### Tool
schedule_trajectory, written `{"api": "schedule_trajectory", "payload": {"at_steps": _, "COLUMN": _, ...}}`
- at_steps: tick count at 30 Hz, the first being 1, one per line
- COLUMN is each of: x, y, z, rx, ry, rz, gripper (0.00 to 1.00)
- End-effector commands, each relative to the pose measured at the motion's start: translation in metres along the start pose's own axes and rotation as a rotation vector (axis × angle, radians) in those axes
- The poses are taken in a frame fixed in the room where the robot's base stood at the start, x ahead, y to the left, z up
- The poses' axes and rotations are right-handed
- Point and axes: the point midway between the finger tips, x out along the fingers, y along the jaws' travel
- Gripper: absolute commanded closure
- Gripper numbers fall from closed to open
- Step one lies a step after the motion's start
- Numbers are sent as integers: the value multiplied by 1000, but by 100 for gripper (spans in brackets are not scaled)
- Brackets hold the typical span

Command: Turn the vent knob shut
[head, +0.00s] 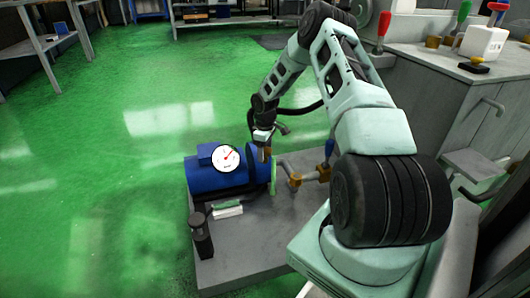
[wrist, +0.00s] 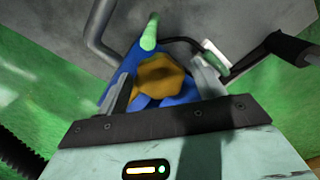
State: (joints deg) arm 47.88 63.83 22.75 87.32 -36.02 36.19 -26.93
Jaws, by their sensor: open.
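A brass-coloured knob (wrist: 163,77) with a several-sided outline shows in the wrist view, on top of a blue pump body (wrist: 120,82). I take it to be the vent knob. My gripper (wrist: 161,68) is open, with one finger on each side of the knob. I cannot tell whether the fingers touch it. In the head view my gripper (head: 264,140) points down over the right end of the blue pump (head: 215,181). A small brass part (head: 266,154) shows there, partly hidden by the gripper.
A round white gauge (head: 226,158) faces out beside the gripper. Pipework with a brass fitting (head: 295,180) lies right of the pump. A black cylindrical object (head: 201,238) stands at the front of the grey base (head: 250,250). Green floor (head: 110,200) is open to the left.

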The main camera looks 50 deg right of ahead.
Motion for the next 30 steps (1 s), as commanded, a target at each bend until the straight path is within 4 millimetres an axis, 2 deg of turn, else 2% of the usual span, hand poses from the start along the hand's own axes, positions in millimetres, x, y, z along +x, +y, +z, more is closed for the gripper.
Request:
{"api": "schedule_trajectory", "payload": {"at_steps": 5, "x": 0, "y": 0, "z": 0, "rx": 0, "ry": 0, "rz": 0, "gripper": 32}}
{"api": "schedule_trajectory", "payload": {"at_steps": 10, "x": 0, "y": 0, "z": 0, "rx": 0, "ry": 0, "rz": 0, "gripper": 76}}
{"api": "schedule_trajectory", "payload": {"at_steps": 22, "x": -2, "y": 0, "z": 0, "rx": 49, "ry": -1, "rz": 0, "gripper": 77}}
{"api": "schedule_trajectory", "payload": {"at_steps": 30, "x": -5, "y": 0, "z": 0, "rx": 224, "ry": -3, "rz": 1, "gripper": 77}}
